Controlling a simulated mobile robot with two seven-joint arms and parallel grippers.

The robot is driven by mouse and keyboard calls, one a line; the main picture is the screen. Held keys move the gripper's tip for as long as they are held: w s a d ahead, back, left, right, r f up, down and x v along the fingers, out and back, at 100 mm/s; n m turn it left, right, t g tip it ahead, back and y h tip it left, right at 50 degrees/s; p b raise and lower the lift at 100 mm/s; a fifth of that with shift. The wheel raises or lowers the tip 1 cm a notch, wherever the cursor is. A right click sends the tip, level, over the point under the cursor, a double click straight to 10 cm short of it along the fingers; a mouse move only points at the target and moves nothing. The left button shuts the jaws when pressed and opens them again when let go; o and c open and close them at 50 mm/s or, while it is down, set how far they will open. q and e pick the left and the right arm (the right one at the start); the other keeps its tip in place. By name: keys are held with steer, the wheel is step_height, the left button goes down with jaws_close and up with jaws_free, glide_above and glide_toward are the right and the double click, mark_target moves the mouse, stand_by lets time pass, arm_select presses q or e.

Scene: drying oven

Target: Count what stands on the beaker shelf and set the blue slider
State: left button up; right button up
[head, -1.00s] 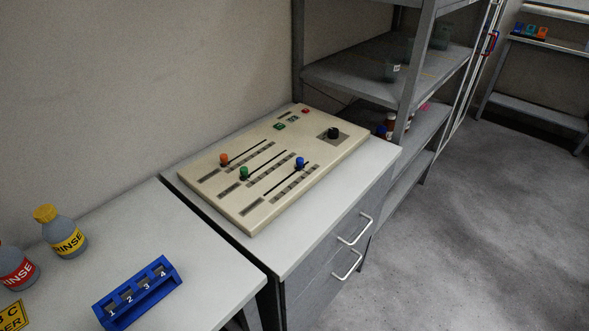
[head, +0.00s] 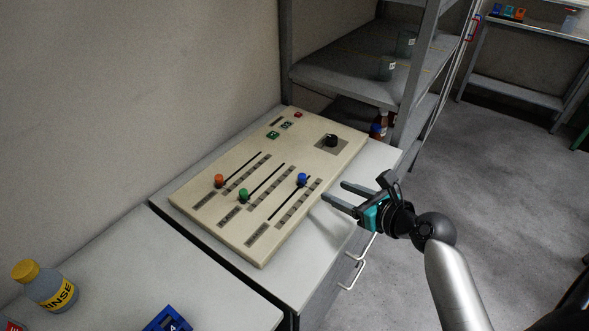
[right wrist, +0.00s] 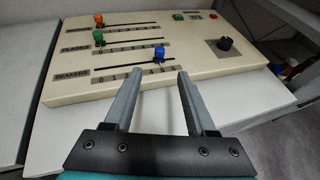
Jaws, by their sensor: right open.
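The blue slider (head: 302,179) stands on a cream control panel (head: 235,235). In the right wrist view the blue slider (right wrist: 159,54) is in the row labelled BEAKERS, toward its high-number end; its exact mark is hard to read. My right gripper (head: 335,191) is open and empty, right of the slider and apart from it. In the right wrist view its fingertips (right wrist: 158,76) point at the slider. On the grey shelf (head: 345,75) behind stand two visible glass beakers (head: 388,68), (head: 406,43); a post may hide more. My left gripper is out of view.
An orange slider (head: 219,181), a green slider (head: 243,196) and a black knob (head: 331,141) are also on the panel. A rinse bottle (head: 45,287) and a blue rack (head: 167,319) stand on the near bench. A shelf post (head: 416,90) rises behind.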

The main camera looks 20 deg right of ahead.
steer(key=b, duration=0.2)
glide_toward(305, 178)
steer(key=shift+x, duration=1)
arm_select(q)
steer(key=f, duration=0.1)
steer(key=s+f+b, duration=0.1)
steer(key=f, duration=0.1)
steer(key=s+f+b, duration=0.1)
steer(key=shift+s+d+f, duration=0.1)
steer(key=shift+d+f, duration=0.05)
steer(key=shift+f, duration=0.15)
arm_select(e)
steer(key=x, duration=0.9)
steer(key=shift+w+f, duration=0.1)
jaws_close()
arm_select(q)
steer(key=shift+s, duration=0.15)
